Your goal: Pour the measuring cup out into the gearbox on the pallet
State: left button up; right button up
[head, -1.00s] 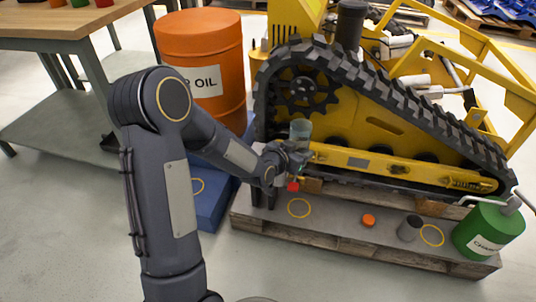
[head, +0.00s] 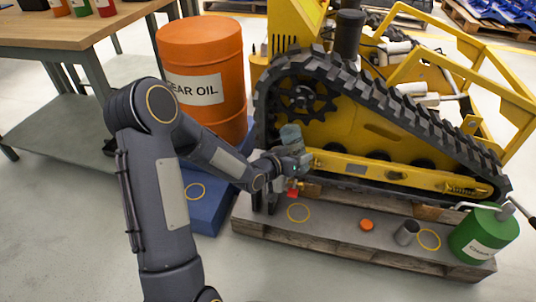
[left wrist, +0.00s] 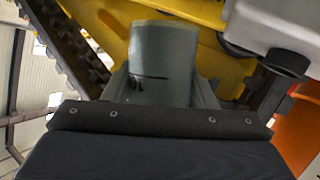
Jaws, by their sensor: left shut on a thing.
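The measuring cup (head: 290,134) is a translucent grey-green cup, leaning slightly left in the head view. My left gripper (head: 299,160) is shut on it beside the yellow tracked carrier, above the left end of the pallet (head: 360,247). The cup (left wrist: 163,60) also fills the middle of the left wrist view; its contents cannot be made out. A pale grey block (left wrist: 272,28) with a dark round neck, apparently the gearbox, shows in the left wrist view. In the head view my gripper and forearm largely hide that spot.
The carrier's track (head: 400,110) stands close behind the gripper. An orange oil drum (head: 203,112) stands on a blue base to the left. An orange cap (head: 367,225), a grey cylinder (head: 406,232) and a green can (head: 482,236) are on the pallet's right part.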

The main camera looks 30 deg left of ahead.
pick_arm(q)
jog(key=shift+a+r+n+h+p, duration=0.25)
jog(key=shift+n+h+p, duration=0.15)
jog(key=shift+n+p, duration=0.4)
jog(key=shift+a+f+n+t+h+p, duration=0.1)
jog(key=shift+a+n+t+h+p, duration=0.25)
jog(key=shift+n+p, duration=0.25)
jog(key=shift+d+f+n+h, duration=0.1)
jog(key=shift+d+n+h, duration=0.1)
jog(key=shift+n+h, duration=0.3)
jog(key=shift+d+f+n+t, duration=0.2)
jog(key=shift+n+t, duration=0.15)
jog(key=shift+n, duration=0.25)
jog(key=shift+d+f+n+t+h, duration=0.25)
jog(key=shift+n+t+h, duration=0.1)
jog(key=shift+n, duration=0.55)
jog(key=shift+r+n+t, duration=0.35)
jog(key=shift+r+n, duration=0.2)
jog(key=shift+n, duration=0.25)
dwell(2.2)
jog(key=shift+n, duration=0.3)
dwell(1.3)
